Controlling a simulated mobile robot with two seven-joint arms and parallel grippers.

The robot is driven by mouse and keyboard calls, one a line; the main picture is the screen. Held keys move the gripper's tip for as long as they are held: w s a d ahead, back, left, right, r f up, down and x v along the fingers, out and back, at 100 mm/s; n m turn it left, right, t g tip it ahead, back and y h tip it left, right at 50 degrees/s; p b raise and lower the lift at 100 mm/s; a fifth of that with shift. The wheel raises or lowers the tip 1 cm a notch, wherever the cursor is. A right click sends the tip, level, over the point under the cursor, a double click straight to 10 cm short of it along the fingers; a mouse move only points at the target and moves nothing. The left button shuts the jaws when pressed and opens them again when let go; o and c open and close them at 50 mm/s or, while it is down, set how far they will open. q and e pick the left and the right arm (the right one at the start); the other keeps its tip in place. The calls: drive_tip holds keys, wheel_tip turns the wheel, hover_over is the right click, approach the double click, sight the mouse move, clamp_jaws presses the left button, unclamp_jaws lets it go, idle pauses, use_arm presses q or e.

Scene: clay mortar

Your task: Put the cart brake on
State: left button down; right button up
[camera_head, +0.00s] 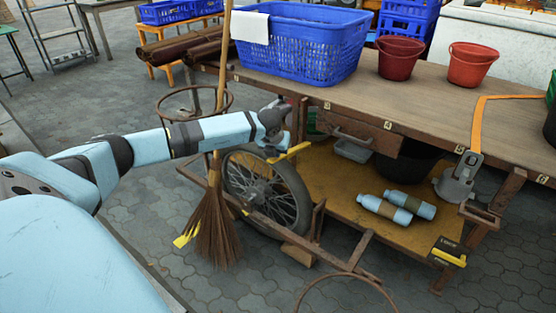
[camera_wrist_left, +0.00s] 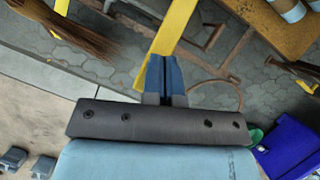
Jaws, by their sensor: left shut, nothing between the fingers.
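The cart (camera_head: 380,115) has a wooden top, a lower shelf and a spoked wheel (camera_head: 262,190). A yellow lever (camera_head: 290,152), apparently the brake, sits at the top of the wheel. My left gripper (camera_head: 275,140) is just above the wheel, close to the lever. In the left wrist view its blue fingers (camera_wrist_left: 166,65) are shut with nothing between them. They overlap the yellow bar (camera_wrist_left: 177,30), which passes behind them. I cannot tell whether they touch it. My right gripper is not in view.
A straw broom (camera_head: 215,225) leans upright left of the wheel. A blue basket (camera_head: 300,45) and red buckets (camera_head: 400,58) stand on the cart top. Two bottles (camera_head: 398,206) lie on the lower shelf. The paving (camera_head: 110,85) at the left is mostly open.

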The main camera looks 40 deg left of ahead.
sight(276, 161)
use_arm(q)
drive_tip(key=shift+f, duration=0.15)
drive_tip(key=shift+f+b, duration=1.35)
drive_tip(key=shift+f, duration=0.9)
drive_tip(key=shift+r, duration=0.1)
drive_tip(key=shift+s+d+r+p, duration=0.15)
drive_tip(key=shift+s+r+p, duration=0.1)
drive_tip(key=shift+p, duration=0.25)
drive_tip(key=shift+s+d+r+p, duration=0.15)
drive_tip(key=shift+s+d+p, duration=0.15)
drive_tip(key=shift+s, duration=0.25)
drive_tip(key=shift+s+d+r+p, duration=0.1)
drive_tip(key=shift+s+d+p, duration=0.1)
drive_tip(key=shift+s+p, duration=0.25)
